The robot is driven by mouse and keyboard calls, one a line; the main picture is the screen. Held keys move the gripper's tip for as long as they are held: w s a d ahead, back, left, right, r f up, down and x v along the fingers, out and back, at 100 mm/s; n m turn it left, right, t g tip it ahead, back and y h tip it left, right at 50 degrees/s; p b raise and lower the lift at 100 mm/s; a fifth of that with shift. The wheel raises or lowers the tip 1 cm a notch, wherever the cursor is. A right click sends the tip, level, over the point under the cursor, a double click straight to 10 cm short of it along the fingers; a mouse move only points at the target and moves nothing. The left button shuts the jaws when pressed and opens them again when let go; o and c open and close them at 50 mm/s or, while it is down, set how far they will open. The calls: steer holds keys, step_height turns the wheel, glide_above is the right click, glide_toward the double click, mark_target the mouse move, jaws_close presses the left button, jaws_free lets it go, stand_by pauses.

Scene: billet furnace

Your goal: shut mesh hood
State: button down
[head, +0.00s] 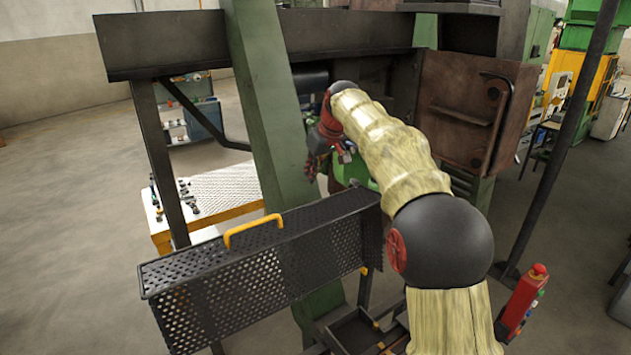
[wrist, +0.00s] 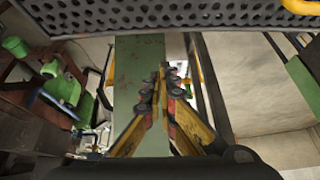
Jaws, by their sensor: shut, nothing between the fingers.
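The mesh hood (head: 265,285) is a dark perforated metal cover in the lower left of the head view, with a flat top face and a front face hanging down. My gripper (head: 330,158) is above and behind the hood's right end, apart from the handle and partly hidden by my arm. In the wrist view its fingers (wrist: 161,85) are shut and empty before the green post.
A leaning green post (head: 265,110) stands close behind the hood. A rusty door with a bar handle (head: 465,110) is to the right of my arm. A perforated-top table (head: 225,190) is behind the hood. A red control box (head: 520,300) stands at the lower right. Open floor lies left.

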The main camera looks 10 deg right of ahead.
step_height(320, 180, down, 8)
steer(key=p, duration=0.3)
steer(key=shift+w+a+r, duration=0.15)
steer(key=shift+w+r, duration=0.05)
steer(key=shift+w, duration=0.05)
steer(key=shift+s+r, duration=0.1)
steer(key=shift+s, duration=0.05)
stand_by(0.5)
